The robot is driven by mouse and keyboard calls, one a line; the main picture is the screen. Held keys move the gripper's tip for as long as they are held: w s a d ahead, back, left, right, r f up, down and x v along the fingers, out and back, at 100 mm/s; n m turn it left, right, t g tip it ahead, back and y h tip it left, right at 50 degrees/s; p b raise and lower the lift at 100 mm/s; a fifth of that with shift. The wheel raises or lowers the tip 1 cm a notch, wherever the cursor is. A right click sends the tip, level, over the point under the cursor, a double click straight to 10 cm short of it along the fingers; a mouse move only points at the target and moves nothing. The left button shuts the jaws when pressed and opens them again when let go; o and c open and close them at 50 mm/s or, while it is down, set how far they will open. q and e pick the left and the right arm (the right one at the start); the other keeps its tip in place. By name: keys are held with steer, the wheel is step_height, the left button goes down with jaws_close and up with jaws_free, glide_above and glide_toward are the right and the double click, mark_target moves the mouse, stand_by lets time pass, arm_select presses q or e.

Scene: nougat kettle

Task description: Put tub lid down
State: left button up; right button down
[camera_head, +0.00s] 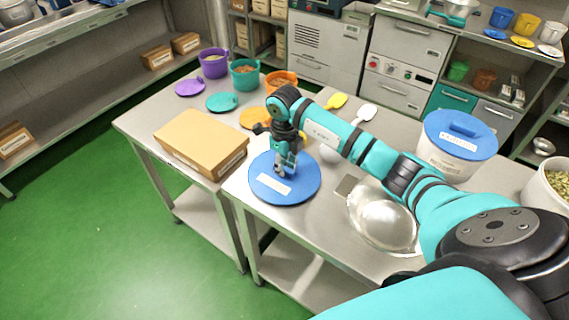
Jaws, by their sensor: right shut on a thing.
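A round blue tub lid (265,191) with a white label is at the front left corner of the nearer steel table (327,235). My right gripper (285,168) points down over the lid's middle and is shut on it; the fingers hide the grip. I cannot tell whether the lid touches the tabletop or hangs just above it. An open white tub (551,192) with green nuts stands at the right edge, partly cut off. My left gripper is out of view.
A cardboard box (200,139) sits close to the lid's left. A metal bowl (382,217) lies to its right, partly under my arm. A white tub with a blue lid (460,133) stands further right. Coloured tubs (245,75) and small lids are at the back.

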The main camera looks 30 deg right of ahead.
mark_target(285, 168)
steer(key=shift+f, duration=0.1)
steer(key=c, duration=1.2)
jaws_free()
steer(key=shift+r, duration=0.65)
steer(key=shift+r+b, duration=1.55)
steer(key=shift+r, duration=3.95)
